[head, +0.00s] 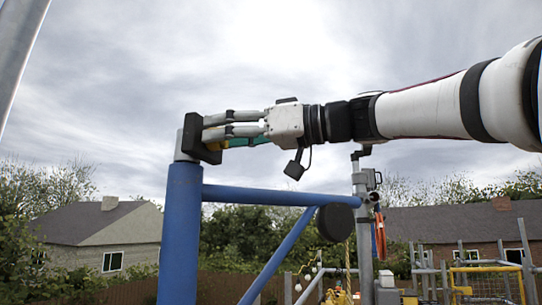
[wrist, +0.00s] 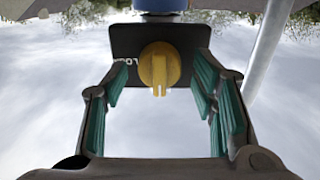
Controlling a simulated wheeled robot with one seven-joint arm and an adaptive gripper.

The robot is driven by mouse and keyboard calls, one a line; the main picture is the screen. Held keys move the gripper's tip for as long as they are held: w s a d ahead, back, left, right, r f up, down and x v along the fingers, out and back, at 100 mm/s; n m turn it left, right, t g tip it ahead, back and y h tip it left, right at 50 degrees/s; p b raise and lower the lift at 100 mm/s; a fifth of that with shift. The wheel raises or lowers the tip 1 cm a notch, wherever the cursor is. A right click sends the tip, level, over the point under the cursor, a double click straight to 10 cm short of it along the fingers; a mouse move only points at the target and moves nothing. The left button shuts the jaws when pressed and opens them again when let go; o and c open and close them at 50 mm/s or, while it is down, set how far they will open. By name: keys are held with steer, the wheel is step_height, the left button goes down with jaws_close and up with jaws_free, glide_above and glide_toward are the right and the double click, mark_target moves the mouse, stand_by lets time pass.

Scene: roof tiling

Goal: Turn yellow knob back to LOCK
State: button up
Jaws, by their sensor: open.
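The yellow knob (wrist: 159,68) sits on a black plate (wrist: 195,40) in the wrist view, between my gripper's fingers. Its ridge points down in that view. White lettering shows on the plate just left of the knob, partly hidden by it and upside down. My gripper (wrist: 162,92) is open, with green pads on both sides and visible gaps to the knob. In the head view my gripper (head: 210,137) reaches left to the black plate (head: 191,139) on top of the blue post. Only a small bit of yellow shows there between the fingers.
The blue post (head: 181,235) carries a horizontal blue beam (head: 265,195) and a diagonal brace below my arm. A grey upright post (head: 362,220) stands right of it. A grey pole (head: 15,50) crosses the upper left. Yellow guard frames (head: 487,285) stand at lower right.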

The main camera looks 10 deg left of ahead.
steer(key=shift+c, duration=0.3)
steer(key=c, duration=1.1)
steer(key=shift+m, duration=0.3)
steer(key=shift+w+f+m+p, duration=0.1)
steer(key=shift+m+p, duration=1.15)
steer(key=shift+m, duration=3.1)
steer(key=shift+w+f+m+p, duration=0.1)
steer(key=shift+m+p, duration=1.1)
steer(key=shift+m, duration=3.15)
